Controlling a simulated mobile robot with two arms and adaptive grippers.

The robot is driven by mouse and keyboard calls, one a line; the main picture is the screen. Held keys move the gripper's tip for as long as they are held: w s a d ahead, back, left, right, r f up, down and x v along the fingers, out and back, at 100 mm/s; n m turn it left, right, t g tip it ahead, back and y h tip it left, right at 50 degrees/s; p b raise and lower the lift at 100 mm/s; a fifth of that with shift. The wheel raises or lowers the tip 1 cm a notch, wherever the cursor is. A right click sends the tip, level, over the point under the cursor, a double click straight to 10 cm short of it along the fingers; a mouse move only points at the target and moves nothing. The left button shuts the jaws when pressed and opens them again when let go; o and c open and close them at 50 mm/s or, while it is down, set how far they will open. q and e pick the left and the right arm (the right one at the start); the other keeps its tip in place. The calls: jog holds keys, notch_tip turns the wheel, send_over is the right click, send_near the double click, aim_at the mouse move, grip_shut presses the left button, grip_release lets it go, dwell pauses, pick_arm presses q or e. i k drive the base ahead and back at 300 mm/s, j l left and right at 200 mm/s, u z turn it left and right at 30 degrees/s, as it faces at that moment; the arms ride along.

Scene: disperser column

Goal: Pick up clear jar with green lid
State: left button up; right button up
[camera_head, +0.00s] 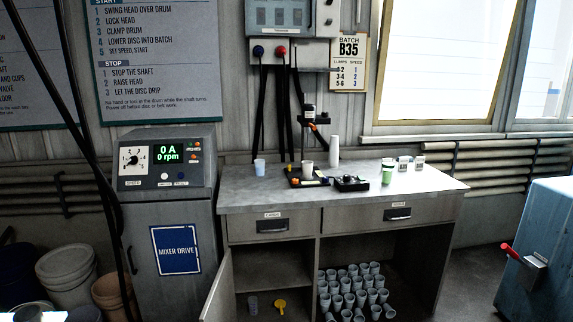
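A small green container (387,174) stands upright towards the right of the grey workbench top (445,181). It has a paler upper part. It is too small to tell whether the green is a lid or contents, so I cannot be sure it is the clear jar with the green lid. Neither of my grippers shows in the head view.
Two small labelled containers (404,163) stand right of it. Left are a black device (351,184), a white cup stack (334,151), a stand (309,130) and a pale cup (260,167). Several cups (350,290) fill the shelf below. An open cabinet door (217,292) juts out.

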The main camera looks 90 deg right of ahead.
aim_at(387, 174)
jog(key=l+z, duration=0.4)
jog(key=i+l+z, duration=0.1)
jog(key=z, duration=0.25)
jog(key=l+z, duration=0.1)
jog(key=z, duration=0.85)
jog(key=i+l+z, duration=0.1)
jog(key=z, duration=0.35)
jog(key=i+z, duration=0.1)
jog(key=z, duration=0.85)
jog(key=i+z, duration=0.15)
jog(key=z, duration=0.3)
